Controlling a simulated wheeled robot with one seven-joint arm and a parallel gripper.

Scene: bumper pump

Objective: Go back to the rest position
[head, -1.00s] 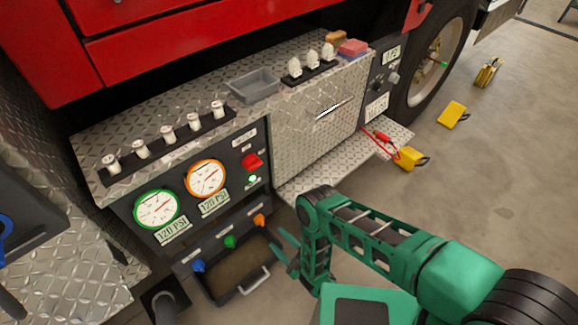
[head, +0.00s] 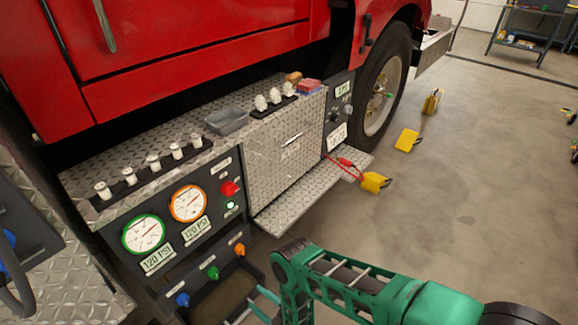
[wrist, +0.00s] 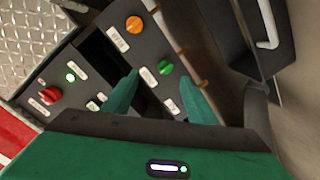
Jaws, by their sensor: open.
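My green gripper (head: 258,305) is at the bottom of the head view, in front of the pump panel (head: 213,183) of the red truck. Most of it is cut off by the lower edge there. In the wrist view my gripper (wrist: 158,92) has its two green fingers spread apart with nothing between them. Beyond the fingers are a green knob (wrist: 166,68) and an orange knob (wrist: 134,24). I cannot tell the exact gap between the fingers and the panel.
The panel has two round gauges, a red button (head: 229,188) and blue knob (head: 183,299). A grey tray (head: 226,121) sits on the bumper top. Yellow chocks (head: 375,182) lie on the floor by the wheel (head: 382,85).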

